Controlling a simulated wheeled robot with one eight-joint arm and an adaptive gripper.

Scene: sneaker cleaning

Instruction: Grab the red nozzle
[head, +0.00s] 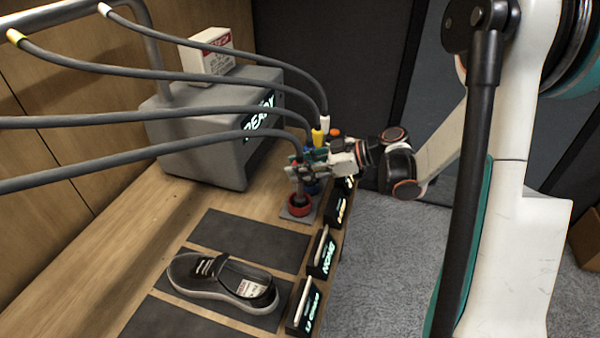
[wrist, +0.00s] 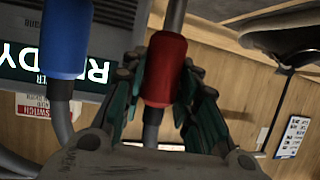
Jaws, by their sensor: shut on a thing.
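The red nozzle (wrist: 164,68) stands between the fingers of my gripper (wrist: 162,95) in the wrist view, with a grey hose running from it. The fingers are shut on its sides. In the head view my gripper (head: 299,170) is at the row of nozzles near the grey machine. The red nozzle is mostly hidden there by the fingers. A red ring-shaped holder (head: 299,205) sits on the bench just below my gripper. I cannot tell whether the nozzle is still in contact with the holder.
A blue nozzle (wrist: 67,38) is beside the red one; yellow (head: 318,136) and white (head: 325,122) nozzles stand behind. Grey hoses (head: 150,155) cross overhead. A black sneaker (head: 225,282) lies on a dark mat. The grey machine (head: 200,140) stands at the back.

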